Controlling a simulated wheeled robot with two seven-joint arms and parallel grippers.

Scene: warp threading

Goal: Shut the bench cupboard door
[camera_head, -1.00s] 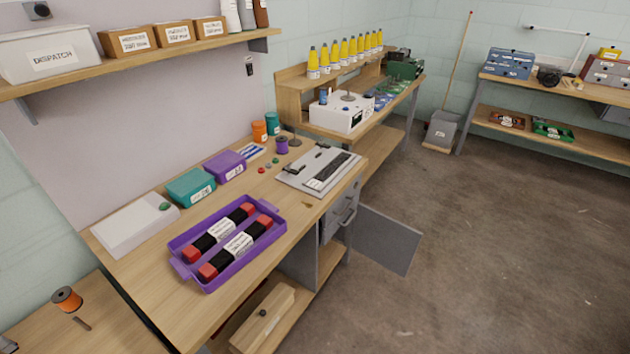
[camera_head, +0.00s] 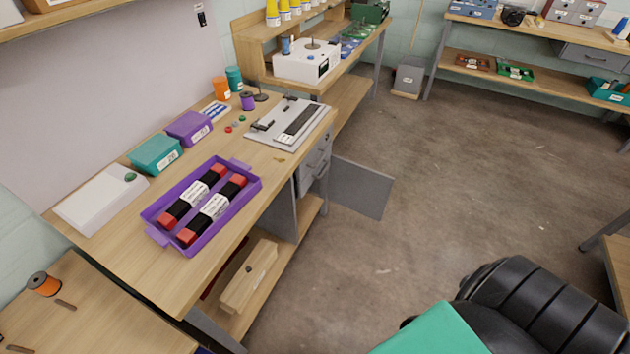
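The bench cupboard door (camera_head: 362,188) is a flat grey panel. It stands wide open, sticking out to the right over the floor from the bench's front. Its near edge by the bench meets the cupboard's right side, under the grey drawers (camera_head: 314,166). The cupboard's grey side panel (camera_head: 281,213) shows below the bench top (camera_head: 205,262), and much of the inside is hidden. Neither of my grippers is in view, and nothing touches the door.
A purple tray (camera_head: 158,232) with black and red rolls lies on the bench. Open concrete floor (camera_head: 440,190) lies right of the door. A black and teal shape covers the lower right; I cannot tell what it is.

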